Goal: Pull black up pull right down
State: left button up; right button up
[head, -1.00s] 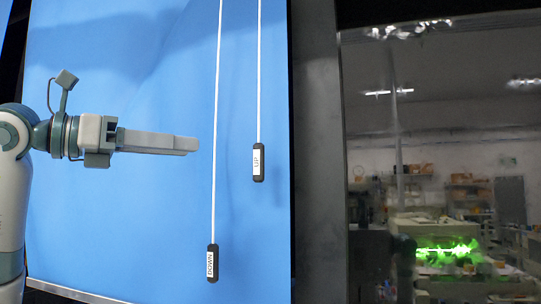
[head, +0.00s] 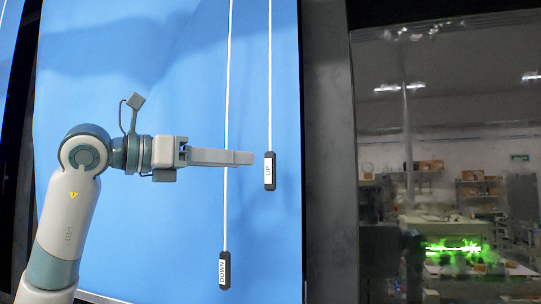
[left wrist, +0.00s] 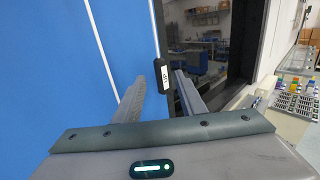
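A black handle labelled UP (head: 269,171) hangs on a white cord in front of the blue panel; it also shows in the left wrist view (left wrist: 163,76). A second black handle labelled DOWN (head: 224,270) hangs lower and to the left on its own white cord. My left gripper (head: 252,158) points right, its tips just left of the UP handle near its upper part. In the left wrist view its fingers (left wrist: 168,80) are apart, with the UP handle around the gap at the tips; contact cannot be told. My right gripper is not in view.
The blue panel (head: 120,60) fills the left, edged by a dark frame (head: 328,200). Right of it is a dark glass-like pane (head: 450,110) with a room behind or reflected. The left wrist view shows a white table (left wrist: 285,120) with small items at right.

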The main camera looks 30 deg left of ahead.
aim_at(267, 161)
pick_arm(q)
jog(key=p+x, duration=0.3)
jog(key=x, duration=0.5)
jog(key=shift+r, duration=0.1)
jog(key=shift+w+d, duration=0.15)
jog(key=shift+w, duration=0.2)
grip_shut()
